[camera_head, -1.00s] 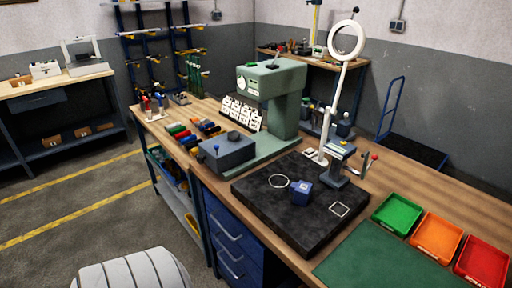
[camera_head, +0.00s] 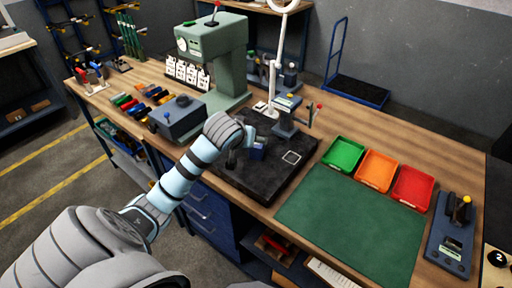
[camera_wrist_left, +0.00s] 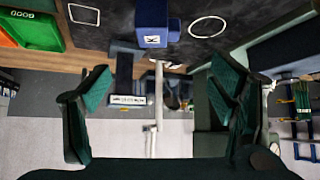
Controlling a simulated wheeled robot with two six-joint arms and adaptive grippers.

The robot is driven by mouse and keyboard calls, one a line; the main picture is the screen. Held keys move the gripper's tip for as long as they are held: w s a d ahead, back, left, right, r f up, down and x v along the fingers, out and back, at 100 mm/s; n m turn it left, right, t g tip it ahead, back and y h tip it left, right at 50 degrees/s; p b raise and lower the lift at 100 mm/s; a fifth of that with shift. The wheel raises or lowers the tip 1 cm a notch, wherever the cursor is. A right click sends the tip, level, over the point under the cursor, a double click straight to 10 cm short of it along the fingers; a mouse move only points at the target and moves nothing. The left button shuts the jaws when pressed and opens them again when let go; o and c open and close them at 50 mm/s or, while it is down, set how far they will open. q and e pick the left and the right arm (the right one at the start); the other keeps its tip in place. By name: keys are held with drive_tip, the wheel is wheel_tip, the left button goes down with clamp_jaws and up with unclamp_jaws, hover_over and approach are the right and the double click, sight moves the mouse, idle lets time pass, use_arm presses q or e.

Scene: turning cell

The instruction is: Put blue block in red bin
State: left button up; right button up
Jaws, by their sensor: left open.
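The blue block (camera_head: 258,151) sits on the black slab (camera_head: 262,189), partly hidden behind my left gripper in the head view. In the head view the left gripper (camera_head: 237,157) is just left of the block. The red bin (camera_head: 412,188) stands at the right of the bench and looks empty. My right gripper is out of view.
An orange bin (camera_head: 375,170) and a green bin (camera_head: 343,154) stand left of the red one. A green mat (camera_head: 350,215) lies clear in front. A blue-grey device (camera_head: 285,117) stands behind the block, and a green press (camera_head: 215,50) is at the back left.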

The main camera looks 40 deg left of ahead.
use_arm(q)
drive_tip(key=x, duration=1.2)
drive_tip(key=shift+d+f, duration=0.15)
drive_tip(key=shift+f, duration=0.15)
drive_tip(key=shift+s+r, duration=0.1)
drive_tip(key=c, duration=1.5)
